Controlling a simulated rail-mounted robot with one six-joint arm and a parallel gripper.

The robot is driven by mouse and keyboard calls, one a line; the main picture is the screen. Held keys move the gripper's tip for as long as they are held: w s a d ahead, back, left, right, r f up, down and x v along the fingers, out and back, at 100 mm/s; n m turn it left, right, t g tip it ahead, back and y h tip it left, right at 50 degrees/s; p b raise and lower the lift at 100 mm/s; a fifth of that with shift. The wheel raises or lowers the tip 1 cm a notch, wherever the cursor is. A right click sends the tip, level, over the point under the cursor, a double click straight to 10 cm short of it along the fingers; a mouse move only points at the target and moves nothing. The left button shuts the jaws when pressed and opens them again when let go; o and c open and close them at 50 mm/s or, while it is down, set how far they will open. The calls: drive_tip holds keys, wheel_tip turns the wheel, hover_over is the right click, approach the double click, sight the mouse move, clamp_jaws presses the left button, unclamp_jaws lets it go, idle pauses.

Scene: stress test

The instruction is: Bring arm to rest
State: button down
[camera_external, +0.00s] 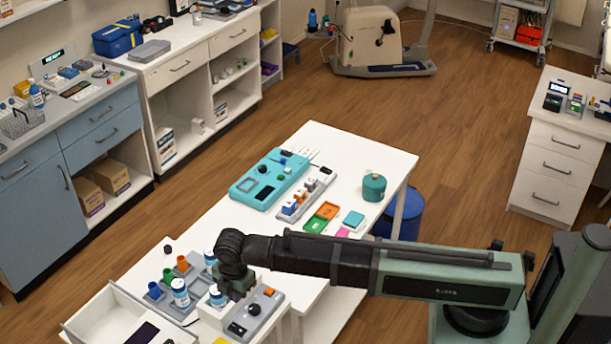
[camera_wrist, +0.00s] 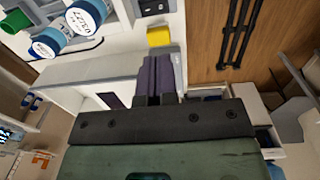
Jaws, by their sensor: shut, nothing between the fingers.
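My arm reaches in from the right in the external view, over the near end of the white table (camera_external: 345,150). My gripper (camera_external: 237,292) points down at its left end, close to a grey device with an orange knob (camera_external: 257,313) and a white bottle (camera_external: 217,297). I cannot tell whether it touches either. In the wrist view the two dark fingers (camera_wrist: 160,76) lie side by side, shut, with nothing between them. A yellow block (camera_wrist: 158,37) shows just beyond the fingertips.
Several bottles and coloured cups stand in a grey rack (camera_external: 158,293) left of my gripper. An open white drawer (camera_external: 95,318) is at lower left. A teal device (camera_external: 270,178), a green canister (camera_external: 373,187) and small trays occupy the table farther back. Open floor (camera_external: 465,140) lies beyond.

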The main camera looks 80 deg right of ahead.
drive_tip(key=s+f+m+b, duration=0.2)
drive_tip(key=s+m, duration=0.5)
drive_tip(key=s, duration=0.2)
drive_tip(key=s+f+m+b, duration=0.2)
drive_tip(key=s+m, duration=0.5)
drive_tip(key=s, duration=0.2)
wheel_tip(320, 180, up, 4)
drive_tip(key=n+t+p, duration=0.1)
drive_tip(key=n+p, duration=0.3)
drive_tip(key=n, duration=1)
hover_over(233, 325)
drive_tip(key=s, duration=0.2)
drive_tip(key=f+b, duration=0.4)
drive_tip(key=w+f+b, duration=0.1)
drive_tip(key=f+b, duration=0.9)
drive_tip(key=shift+w+a+f, duration=0.1)
drive_tip(key=shift+w, duration=0.2)
